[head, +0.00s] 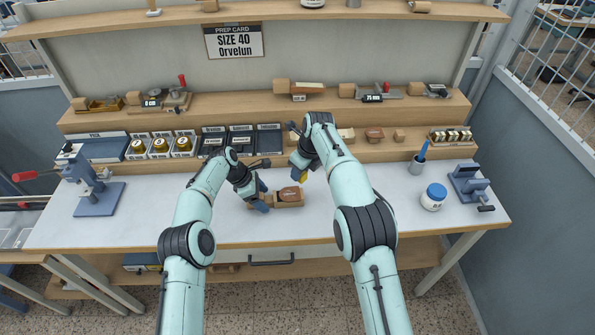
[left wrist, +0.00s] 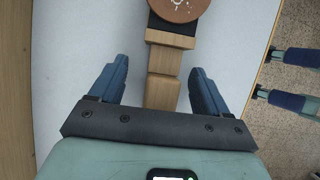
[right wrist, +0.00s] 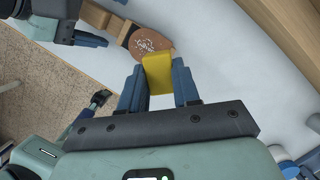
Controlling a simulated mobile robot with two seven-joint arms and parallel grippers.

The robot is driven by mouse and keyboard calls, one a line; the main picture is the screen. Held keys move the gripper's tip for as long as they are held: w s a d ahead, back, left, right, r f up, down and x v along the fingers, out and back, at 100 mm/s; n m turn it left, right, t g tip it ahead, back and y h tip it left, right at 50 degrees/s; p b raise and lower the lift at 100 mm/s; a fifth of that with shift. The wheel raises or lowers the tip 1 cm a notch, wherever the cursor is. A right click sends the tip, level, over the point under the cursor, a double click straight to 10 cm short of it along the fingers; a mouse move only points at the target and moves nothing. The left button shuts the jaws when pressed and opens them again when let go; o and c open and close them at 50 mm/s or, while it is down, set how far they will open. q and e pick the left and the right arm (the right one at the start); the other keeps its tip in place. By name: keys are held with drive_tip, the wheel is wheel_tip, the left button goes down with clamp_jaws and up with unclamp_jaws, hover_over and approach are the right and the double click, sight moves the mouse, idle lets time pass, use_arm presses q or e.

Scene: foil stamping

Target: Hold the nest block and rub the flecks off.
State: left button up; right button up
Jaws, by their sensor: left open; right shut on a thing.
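The nest block (head: 290,199) is a wooden block on the white bench top, with a brown oval piece (head: 288,193) seated in it. White flecks show on the brown piece in the right wrist view (right wrist: 150,43). The block's narrower wooden end (left wrist: 163,75) lies between the spread fingers of my left gripper (left wrist: 159,85), with gaps on both sides. My left gripper (head: 262,202) is open at the block's left end. My right gripper (head: 297,177) is shut on a yellow pad (right wrist: 157,75), held close to the brown piece; I cannot tell whether they touch.
A blue press (head: 90,190) stands at the left and a blue vice (head: 470,186) at the right. A white jar with blue lid (head: 433,197) and a cup with a blue-handled tool (head: 418,163) stand right. Shelves run behind. Bench top in front is clear.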

drive_tip(key=shift+f, duration=3.1)
drive_tip(key=shift+a+f, duration=0.5)
drive_tip(key=shift+f, duration=0.05)
drive_tip(key=shift+a+f, duration=0.15)
drive_tip(key=shift+a, duration=0.25)
drive_tip(key=shift+s+a, duration=0.2)
drive_tip(key=shift+a, duration=2.1)
drive_tip(key=shift+w+d, duration=0.15)
drive_tip(key=shift+d, duration=3.05)
drive_tip(key=a, duration=0.6)
drive_tip(key=shift+a, duration=0.25)
drive_tip(key=shift+d, duration=3.1)
drive_tip(key=shift+d+r, duration=0.2)
drive_tip(key=shift+a+r, duration=0.1)
drive_tip(key=shift+r, duration=3.9)
